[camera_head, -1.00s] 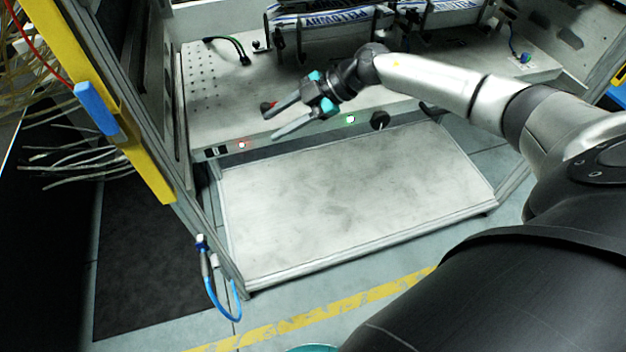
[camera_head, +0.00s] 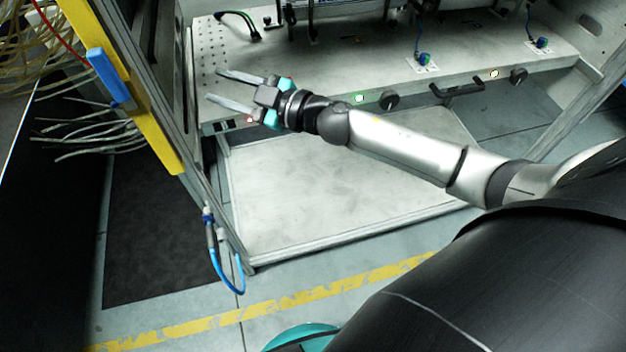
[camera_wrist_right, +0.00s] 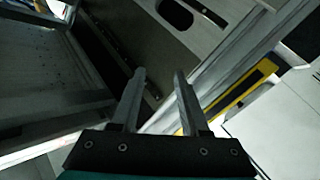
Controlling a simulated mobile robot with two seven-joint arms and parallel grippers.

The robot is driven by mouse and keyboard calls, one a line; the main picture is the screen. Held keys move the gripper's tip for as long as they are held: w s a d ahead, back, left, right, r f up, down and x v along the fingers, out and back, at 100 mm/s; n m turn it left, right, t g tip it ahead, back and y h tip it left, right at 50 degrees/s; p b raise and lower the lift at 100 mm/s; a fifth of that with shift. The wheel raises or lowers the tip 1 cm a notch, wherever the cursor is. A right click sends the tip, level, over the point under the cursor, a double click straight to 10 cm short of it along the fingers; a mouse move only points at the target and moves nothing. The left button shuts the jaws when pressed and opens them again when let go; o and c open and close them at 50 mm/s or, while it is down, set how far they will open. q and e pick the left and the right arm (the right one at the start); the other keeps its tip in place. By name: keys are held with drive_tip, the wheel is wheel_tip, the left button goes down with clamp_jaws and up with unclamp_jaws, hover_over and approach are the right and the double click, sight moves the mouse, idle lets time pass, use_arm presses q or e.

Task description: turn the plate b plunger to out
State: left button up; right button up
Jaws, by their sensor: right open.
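My right gripper (camera_head: 213,84) is open and empty, pointing left over the left front part of the grey machine table. In the right wrist view its two fingers (camera_wrist_right: 159,74) stand apart with nothing between them. I cannot make out with certainty which part is the plate b plunger. Two small blue-green fittings with cables, one in the middle (camera_head: 424,57) and one at the right (camera_head: 541,42), stand on the table, well away from the gripper. My left gripper is not in view.
The table's front (camera_head: 360,98) carries a lit green button, black knobs (camera_head: 390,100) and a black handle (camera_head: 457,92). A yellow-edged frame post (camera_head: 150,130) with a blue block stands left of the gripper. A perforated area (camera_head: 207,65) lies near the fingertips. The lower shelf (camera_head: 330,190) is clear.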

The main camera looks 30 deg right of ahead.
drive_tip(key=s+d+f+m+g+h, duration=0.3)
drive_tip(key=s+f+m+h, duration=0.2)
drive_tip(key=s+f, duration=0.2)
drive_tip(key=s+d+f+m+g+h, duration=0.3)
drive_tip(key=s+f+m+h, duration=0.3)
drive_tip(key=s, duration=0.5)
wheel_tip(320, 180, down, 2)
drive_tip(key=shift+s+d+f+m+g, duration=0.2)
drive_tip(key=shift+d+m+g, duration=0.15)
drive_tip(key=shift+d, duration=0.2)
